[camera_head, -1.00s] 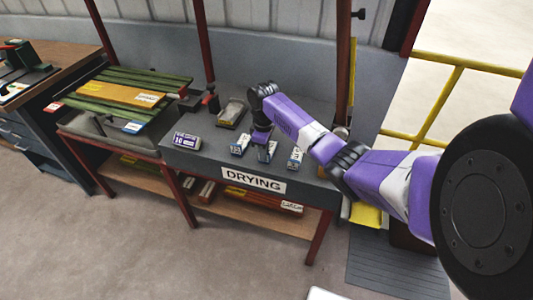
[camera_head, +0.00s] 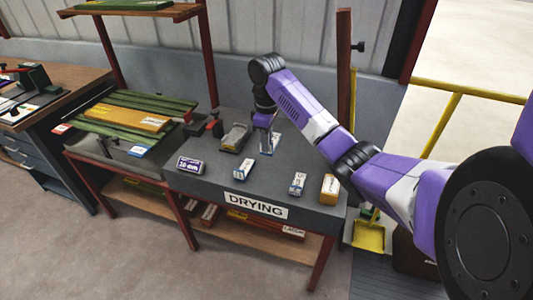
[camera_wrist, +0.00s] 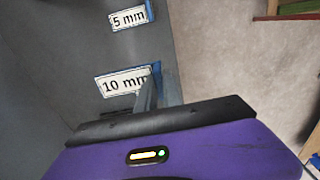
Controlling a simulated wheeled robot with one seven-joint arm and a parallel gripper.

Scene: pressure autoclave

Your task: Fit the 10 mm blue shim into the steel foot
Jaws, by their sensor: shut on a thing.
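My gripper (camera_head: 267,132) is shut on a blue shim with a white label (camera_head: 270,145), above the grey bench. In the wrist view, the label on the blue shim (camera_wrist: 122,83) at the fingers (camera_wrist: 160,94) reads 10 mm. A second blue shim marked 5 mm (camera_wrist: 130,18) shows beyond it; I cannot tell which one this is in the head view. A grey metal piece (camera_head: 235,138), possibly the steel foot, lies on the bench just left of my gripper. Whether the held shim touches the bench is unclear.
Two labelled blue shims (camera_head: 244,168) (camera_head: 298,183) and an orange block (camera_head: 330,189) stand along the bench front. A purple-and-white marked block (camera_head: 190,165) sits at left. A red-and-black clamp-like part (camera_head: 214,125) is behind the metal piece. A yellow railing (camera_head: 440,110) stands right.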

